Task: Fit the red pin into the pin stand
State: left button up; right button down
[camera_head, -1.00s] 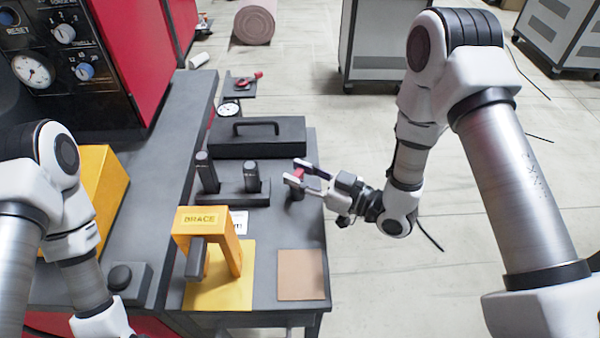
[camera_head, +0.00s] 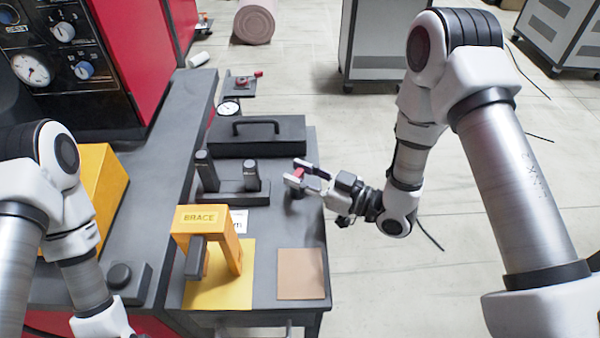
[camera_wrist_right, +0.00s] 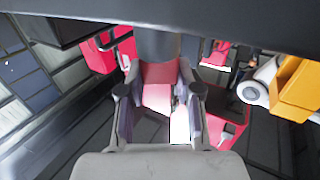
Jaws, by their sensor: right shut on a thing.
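The red pin (camera_head: 299,174) is between the fingertips of my right gripper (camera_head: 301,172), which is shut on it near the right edge of the table. In the right wrist view, the red pin (camera_wrist_right: 158,86) shows between the two fingers, with a dark round piece at its far end. A dark round shape is also just under the pin in the head view. I cannot tell whether it is part of the pin or a separate stand. A dark block with two upright dark posts (camera_head: 232,199) stands left of the gripper. My left gripper is out of view.
A black case with a handle (camera_head: 270,145) lies behind the gripper. An orange brace (camera_head: 212,228) on a yellow plate and a bare brown pad (camera_head: 301,274) are in front. A dial gauge (camera_head: 229,108) is at the back.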

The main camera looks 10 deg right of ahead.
jog(key=c, duration=0.7)
grip_release()
jog(key=v, duration=1.2)
jog(key=shift+a, duration=0.1)
